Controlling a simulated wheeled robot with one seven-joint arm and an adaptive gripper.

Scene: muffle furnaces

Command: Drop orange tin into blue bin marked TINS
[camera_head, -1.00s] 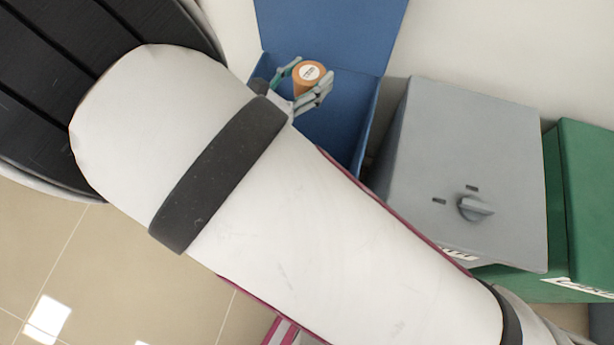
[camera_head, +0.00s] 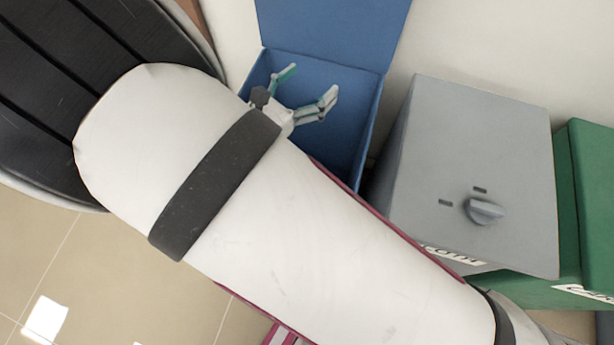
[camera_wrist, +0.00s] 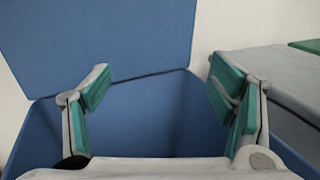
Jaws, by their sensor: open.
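The blue bin (camera_head: 345,125) stands against the wall with its lid (camera_head: 335,30) raised; it also fills much of the wrist view (camera_wrist: 150,100). My gripper (camera_head: 311,82) is over the bin's opening, its fingers spread wide and empty. In the wrist view my gripper (camera_wrist: 160,85) shows its two green-padded fingers apart with nothing between them. The orange tin is not visible in either view now. The part of the bin's inside that I see shows no tin, and its floor is largely hidden. No TINS marking is visible on the blue bin.
A grey box with a knob (camera_head: 470,150) stands right of the blue bin, with a narrow gap between. A green box (camera_head: 592,200) is further right. My arm covers the middle of the head view. Tiled floor (camera_head: 70,250) is at lower left.

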